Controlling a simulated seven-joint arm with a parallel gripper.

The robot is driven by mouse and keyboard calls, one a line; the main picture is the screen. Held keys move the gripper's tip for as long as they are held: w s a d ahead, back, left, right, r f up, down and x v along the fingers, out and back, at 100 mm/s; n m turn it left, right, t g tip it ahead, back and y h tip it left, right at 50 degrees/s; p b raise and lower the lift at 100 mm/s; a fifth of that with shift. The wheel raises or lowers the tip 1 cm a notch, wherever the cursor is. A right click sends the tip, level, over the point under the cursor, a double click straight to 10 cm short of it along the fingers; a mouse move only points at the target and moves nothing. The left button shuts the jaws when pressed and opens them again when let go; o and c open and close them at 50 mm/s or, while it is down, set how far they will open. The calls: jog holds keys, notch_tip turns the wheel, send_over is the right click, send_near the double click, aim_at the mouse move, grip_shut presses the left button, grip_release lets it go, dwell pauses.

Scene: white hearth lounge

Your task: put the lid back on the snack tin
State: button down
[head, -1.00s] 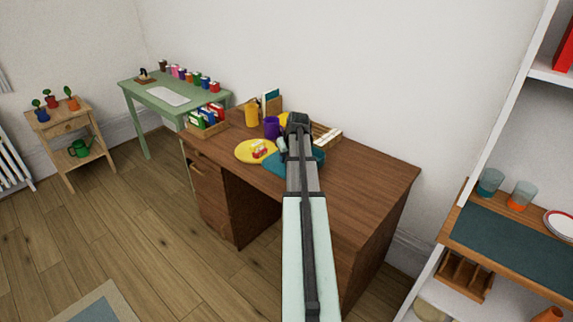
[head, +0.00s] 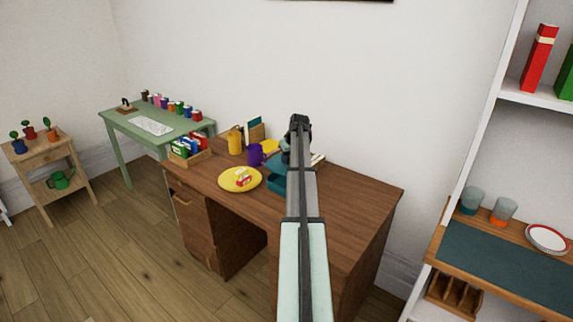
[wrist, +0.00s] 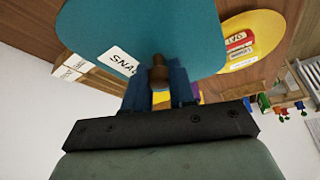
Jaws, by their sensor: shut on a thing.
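A teal lid (wrist: 120,25) with a white label starting "SNA" and a brown knob (wrist: 158,72) fills the top of the wrist view. My gripper (wrist: 160,88) is shut on the knob, its blue fingers on either side of it. In the head view, teal shapes (head: 277,183) show just left of my arm over the wooden desk. My arm hides much of them, and I cannot tell the lid from the snack tin there.
A yellow plate (head: 226,183) with small red-and-white packets (head: 243,178) lies left of the teal shapes on the desk (head: 345,195). The desk's right end is clear.

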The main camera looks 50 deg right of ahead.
jog(key=shift+a+f, duration=0.1)
jog(key=shift+f, duration=3.1)
jog(key=shift+f, duration=0.15)
jog(key=shift+c, duration=1.9)
grip_release()
jog(key=shift+r, duration=3.55)
